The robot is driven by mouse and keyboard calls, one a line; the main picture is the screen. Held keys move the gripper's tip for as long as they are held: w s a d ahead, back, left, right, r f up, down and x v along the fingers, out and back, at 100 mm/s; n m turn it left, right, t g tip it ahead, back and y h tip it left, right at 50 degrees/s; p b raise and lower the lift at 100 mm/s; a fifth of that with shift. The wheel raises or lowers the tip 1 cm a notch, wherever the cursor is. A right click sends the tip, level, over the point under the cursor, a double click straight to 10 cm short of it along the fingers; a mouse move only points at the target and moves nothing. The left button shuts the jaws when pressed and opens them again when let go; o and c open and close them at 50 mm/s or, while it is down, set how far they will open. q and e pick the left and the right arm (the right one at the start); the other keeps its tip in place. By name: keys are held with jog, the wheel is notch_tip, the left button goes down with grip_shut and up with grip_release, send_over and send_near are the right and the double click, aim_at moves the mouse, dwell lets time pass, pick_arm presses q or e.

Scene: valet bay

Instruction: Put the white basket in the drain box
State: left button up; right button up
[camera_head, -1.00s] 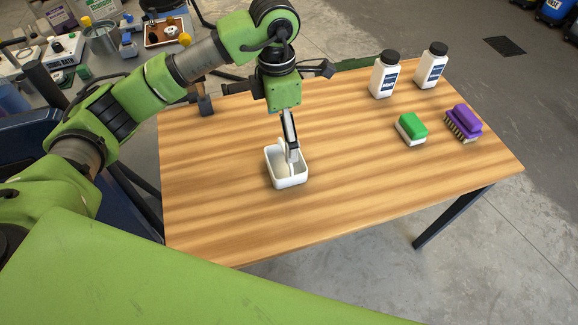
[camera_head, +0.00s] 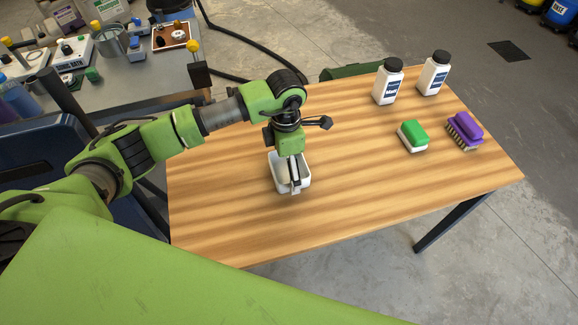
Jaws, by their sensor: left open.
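The white basket (camera_head: 303,178) stands upright on the wooden table, left of the table's middle. My left gripper (camera_head: 294,187) points down at the basket, with its fingers at the basket's near side. It is open; my wrist hides part of the basket, and I cannot tell whether a finger touches the wall. I cannot make out a drain box for certain in this view. My right gripper is not in view.
Two white bottles with black caps (camera_head: 388,84) (camera_head: 433,75) stand at the table's back right. A green-and-white brush (camera_head: 413,136) and a purple brush (camera_head: 464,131) lie at the right. The wooden table (camera_head: 370,185) is clear in front. A cluttered grey bench (camera_head: 150,90) is at the back left.

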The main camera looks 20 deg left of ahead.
pick_arm(q)
jog(key=shift+f, duration=0.5)
jog(key=c, duration=1.3)
jog(key=shift+c, duration=0.2)
